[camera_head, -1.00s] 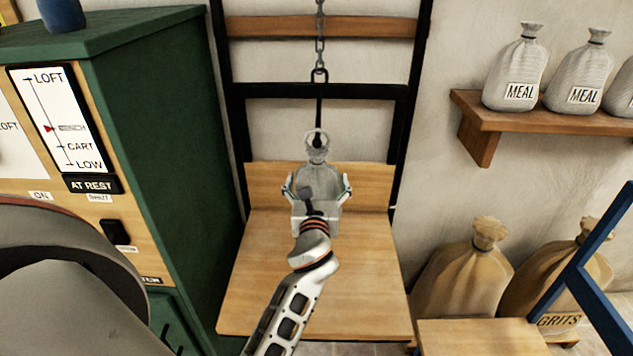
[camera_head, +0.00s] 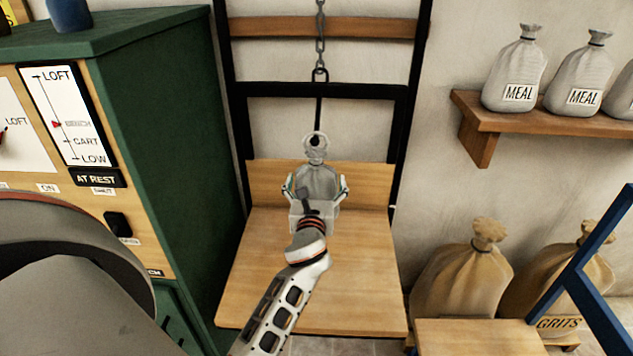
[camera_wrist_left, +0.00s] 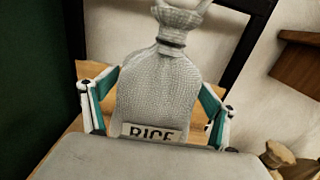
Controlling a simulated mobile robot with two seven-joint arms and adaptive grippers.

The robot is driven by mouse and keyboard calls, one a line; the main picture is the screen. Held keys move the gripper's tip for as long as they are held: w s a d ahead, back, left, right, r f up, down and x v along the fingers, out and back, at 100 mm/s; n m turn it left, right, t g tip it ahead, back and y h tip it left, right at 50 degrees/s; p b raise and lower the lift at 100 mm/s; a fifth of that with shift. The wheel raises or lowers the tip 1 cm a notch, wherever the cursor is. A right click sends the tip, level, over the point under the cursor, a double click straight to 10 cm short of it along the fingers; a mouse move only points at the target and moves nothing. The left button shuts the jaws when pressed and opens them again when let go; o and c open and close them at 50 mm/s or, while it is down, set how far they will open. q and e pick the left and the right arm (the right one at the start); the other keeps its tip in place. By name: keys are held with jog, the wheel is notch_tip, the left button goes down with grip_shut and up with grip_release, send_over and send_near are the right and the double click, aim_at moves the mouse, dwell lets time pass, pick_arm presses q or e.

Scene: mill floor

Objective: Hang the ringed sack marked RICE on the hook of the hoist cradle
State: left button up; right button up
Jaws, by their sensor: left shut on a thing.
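The grey ringed sack marked RICE (camera_head: 317,182) is upright in my left gripper (camera_head: 316,188), whose fingers close on both its sides. The left wrist view shows the sack (camera_wrist_left: 160,88) and part of its RICE label between the teal-padded fingers (camera_wrist_left: 157,105). The sack's pale ring (camera_head: 315,141) stands above its tied neck, in front of the lower end of the hook (camera_head: 319,112). I cannot tell whether the hook passes through the ring. My right gripper is not in view.
A wooden platform (camera_head: 350,290) lies below the sack, between black uprights. A green cabinet (camera_head: 170,130) with a panel reading AT REST stands at left. MEAL sacks (camera_head: 515,70) sit on a shelf (camera_head: 480,115) at right. Tan sacks (camera_head: 462,275) and a blue frame (camera_head: 590,270) are lower right.

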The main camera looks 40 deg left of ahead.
pick_arm(q)
jog(key=shift+r, duration=0.15)
jog(key=o, duration=2)
jog(key=shift+f, duration=0.3)
jog(key=v, duration=1.2)
jog(key=shift+r, duration=0.15)
